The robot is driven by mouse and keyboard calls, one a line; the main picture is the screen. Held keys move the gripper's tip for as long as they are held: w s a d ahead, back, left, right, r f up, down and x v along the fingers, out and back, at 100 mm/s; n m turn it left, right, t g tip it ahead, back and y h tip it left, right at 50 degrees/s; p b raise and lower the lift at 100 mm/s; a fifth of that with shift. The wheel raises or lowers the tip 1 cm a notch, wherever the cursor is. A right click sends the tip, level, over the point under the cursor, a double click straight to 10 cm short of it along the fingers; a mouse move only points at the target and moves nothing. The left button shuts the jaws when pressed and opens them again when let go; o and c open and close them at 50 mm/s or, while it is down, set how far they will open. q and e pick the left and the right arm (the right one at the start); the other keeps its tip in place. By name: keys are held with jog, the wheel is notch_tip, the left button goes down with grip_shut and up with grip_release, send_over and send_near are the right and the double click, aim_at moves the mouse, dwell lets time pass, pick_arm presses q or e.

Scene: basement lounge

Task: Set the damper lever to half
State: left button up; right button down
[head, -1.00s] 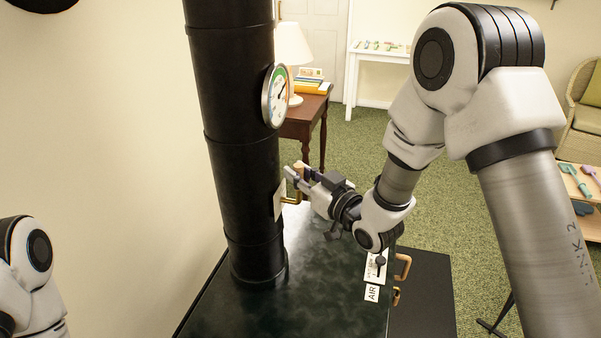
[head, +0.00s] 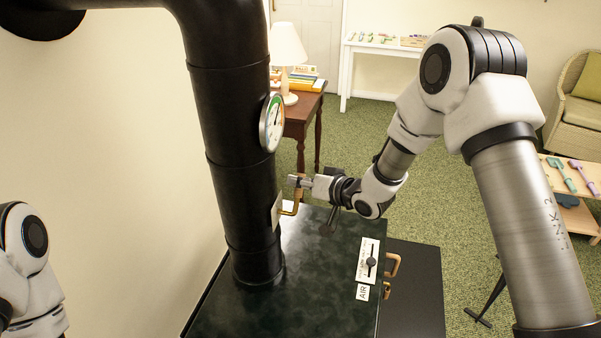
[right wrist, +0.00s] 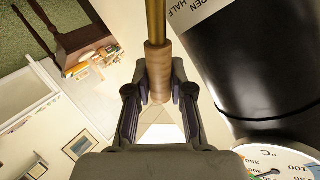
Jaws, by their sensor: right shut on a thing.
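The damper lever (head: 297,199) is a brass rod with a wooden grip, on the side of the black stovepipe (head: 240,130). My right gripper (head: 296,181) is shut on the lever's wooden grip, which also shows between the fingers in the right wrist view (right wrist: 158,72). A pale label plate (head: 276,211) sits on the pipe behind the lever; in the right wrist view the label (right wrist: 197,10) shows "HALF" and part of another word. Where the lever points against these marks cannot be told. Only part of my left arm shows at the left edge; its gripper is out of view.
A round dial gauge (head: 271,123) is on the pipe above the lever. The dark green stove top (head: 310,290) lies below, with an AIR slider plate (head: 367,262) and a handle (head: 393,264) at its right edge. A wooden side table (head: 304,108) with a lamp stands behind.

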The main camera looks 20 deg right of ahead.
jog(key=shift+w+d+f+m+g+p, duration=0.15)
jog(key=shift+w+f+m+g+p, duration=0.05)
jog(key=shift+f+m+g+p, duration=0.25)
jog(key=c, duration=1)
grip_release()
jog(key=shift+r, duration=0.1)
jog(key=v, duration=1.2)
jog(key=shift+s, duration=0.1)
